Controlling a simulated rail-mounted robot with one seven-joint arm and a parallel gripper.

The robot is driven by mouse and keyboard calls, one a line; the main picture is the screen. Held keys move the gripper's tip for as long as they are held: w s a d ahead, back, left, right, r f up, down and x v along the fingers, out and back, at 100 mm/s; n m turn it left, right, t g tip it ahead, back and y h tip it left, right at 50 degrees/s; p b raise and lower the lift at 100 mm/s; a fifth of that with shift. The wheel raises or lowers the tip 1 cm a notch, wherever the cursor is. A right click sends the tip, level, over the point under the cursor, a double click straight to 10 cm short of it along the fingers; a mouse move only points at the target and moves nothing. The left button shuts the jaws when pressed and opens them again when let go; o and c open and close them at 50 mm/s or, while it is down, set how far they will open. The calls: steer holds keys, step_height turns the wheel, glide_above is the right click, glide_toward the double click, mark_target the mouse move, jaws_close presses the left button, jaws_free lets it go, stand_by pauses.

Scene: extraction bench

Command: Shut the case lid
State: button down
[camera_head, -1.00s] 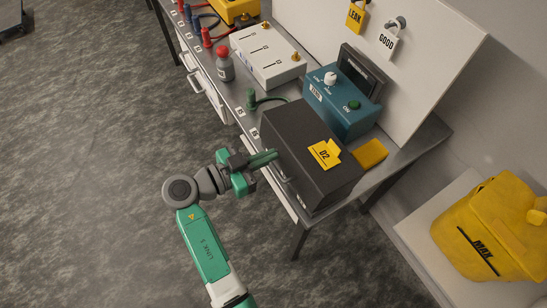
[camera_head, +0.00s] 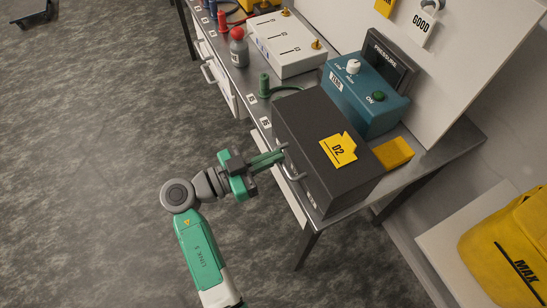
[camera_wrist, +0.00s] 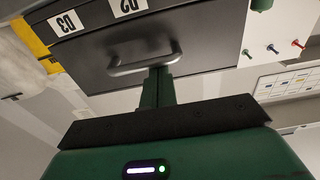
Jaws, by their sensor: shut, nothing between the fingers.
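A blue pressure unit (camera_head: 362,100) stands behind the case, and a yellow block (camera_head: 394,152) lies beside it. A white box (camera_head: 284,44) and a grey bottle (camera_head: 239,50) stand farther along the bench.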

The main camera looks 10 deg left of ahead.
steer(key=shift+f, duration=0.35)
step_height(320, 180, up, 5)
steer(key=p, duration=0.2)
steer(key=f+v, duration=0.1)
steer(key=v, duration=0.8)
steer(key=shift+f, duration=0.2)
steer(key=shift+a, duration=0.1)
